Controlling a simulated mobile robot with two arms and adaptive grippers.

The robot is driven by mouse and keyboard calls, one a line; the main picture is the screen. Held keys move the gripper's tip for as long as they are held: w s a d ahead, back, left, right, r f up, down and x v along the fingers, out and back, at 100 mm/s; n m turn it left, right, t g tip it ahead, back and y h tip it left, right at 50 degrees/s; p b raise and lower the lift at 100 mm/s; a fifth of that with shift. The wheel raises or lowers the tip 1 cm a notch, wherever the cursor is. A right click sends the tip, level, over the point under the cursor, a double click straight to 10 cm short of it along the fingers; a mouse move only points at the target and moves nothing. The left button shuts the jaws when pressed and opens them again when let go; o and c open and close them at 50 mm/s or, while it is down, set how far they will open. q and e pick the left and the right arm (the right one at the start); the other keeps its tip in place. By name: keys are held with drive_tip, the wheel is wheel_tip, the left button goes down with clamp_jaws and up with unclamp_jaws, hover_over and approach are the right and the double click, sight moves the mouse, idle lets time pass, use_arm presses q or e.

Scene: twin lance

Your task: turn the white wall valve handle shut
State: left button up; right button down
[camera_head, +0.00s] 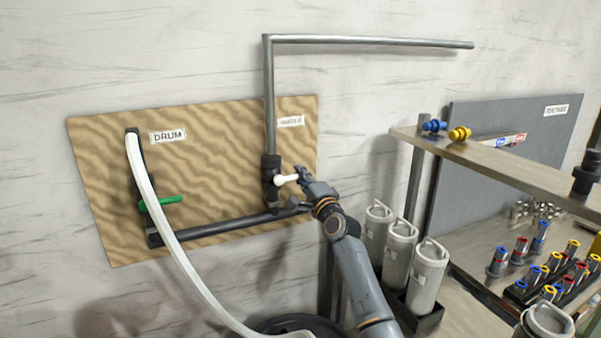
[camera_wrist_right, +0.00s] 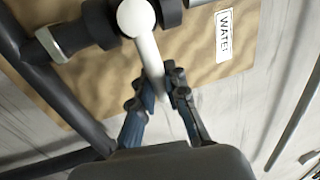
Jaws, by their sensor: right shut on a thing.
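The white valve handle (camera_head: 287,179) sticks out sideways to the right from the dark valve body (camera_head: 270,168) on the grey wall pipe. It also shows in the right wrist view (camera_wrist_right: 147,52), with a round white hub at its top end. My right gripper (camera_head: 299,180) is at the handle's outer end and shut on it. In the right wrist view the fingers of that gripper (camera_wrist_right: 164,90) lie on both sides of the white lever. The fingertips partly hide the lever's end. My left gripper is in neither view.
The wooden board (camera_head: 215,150) carries a "DRUM" label (camera_head: 168,136), a green handle (camera_head: 162,201) and a white hose (camera_head: 160,215). Grey canisters (camera_head: 400,245) and a shelf (camera_head: 480,155) with coloured fittings stand to the right, close to my right arm.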

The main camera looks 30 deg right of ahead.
drive_tip(key=shift+f+m, duration=0.3)
drive_tip(key=shift+f, duration=0.15)
drive_tip(key=c, duration=1.3)
unclamp_jaws()
drive_tip(key=shift+c, duration=0.2)
drive_tip(key=shift+r, duration=0.15)
drive_tip(key=shift+s, duration=0.1)
drive_tip(key=s+f, duration=0.2)
drive_tip(key=s, duration=0.9)
drive_tip(key=shift+s+a+f, duration=0.15)
drive_tip(key=shift+s+a, duration=0.15)
drive_tip(key=shift+s, duration=0.05)
